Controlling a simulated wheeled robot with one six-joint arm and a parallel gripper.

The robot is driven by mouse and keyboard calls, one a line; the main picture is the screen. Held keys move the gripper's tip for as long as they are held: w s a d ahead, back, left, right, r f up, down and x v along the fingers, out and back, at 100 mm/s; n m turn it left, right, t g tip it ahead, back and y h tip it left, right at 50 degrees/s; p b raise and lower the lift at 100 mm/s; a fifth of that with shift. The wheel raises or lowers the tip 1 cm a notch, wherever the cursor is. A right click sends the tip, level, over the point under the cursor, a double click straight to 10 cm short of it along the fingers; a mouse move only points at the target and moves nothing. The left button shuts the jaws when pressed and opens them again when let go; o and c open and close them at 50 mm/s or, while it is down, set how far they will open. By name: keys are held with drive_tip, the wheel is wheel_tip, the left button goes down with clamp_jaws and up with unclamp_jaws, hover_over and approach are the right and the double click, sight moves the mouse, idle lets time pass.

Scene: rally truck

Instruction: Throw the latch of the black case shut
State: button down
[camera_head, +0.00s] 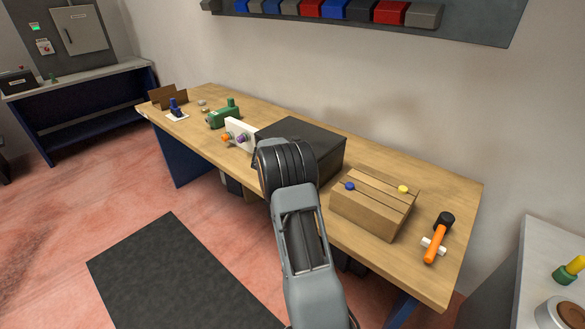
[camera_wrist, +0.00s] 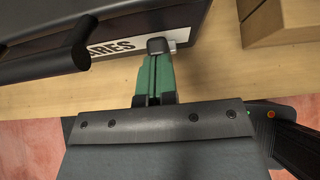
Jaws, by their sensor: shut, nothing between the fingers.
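The black case (camera_head: 315,140) stands on the wooden workbench with its lid down, partly hidden behind my arm in the head view. In the wrist view its front (camera_wrist: 185,15) carries a white label (camera_wrist: 110,48) ending in "RES". A small dark block (camera_wrist: 157,45), probably the latch, shows at the case front beside the label, with a pale plate behind it. My gripper (camera_wrist: 155,60) has its green fingers shut with nothing between them. Its tips are at or touching the dark block; I cannot tell which. My arm hides the gripper in the head view.
A black bar-like handle (camera_wrist: 68,45) juts from the case at left. A white block with coloured knobs (camera_head: 240,133) stands to the left.

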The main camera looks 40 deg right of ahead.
drive_tip(key=shift+r, duration=0.2)
drive_tip(key=d+r+p+v, duration=0.1)
drive_tip(key=p+v, duration=0.4)
drive_tip(key=v, duration=0.5)
drive_tip(key=shift+r, duration=0.35)
drive_tip(key=shift+a, duration=0.15)
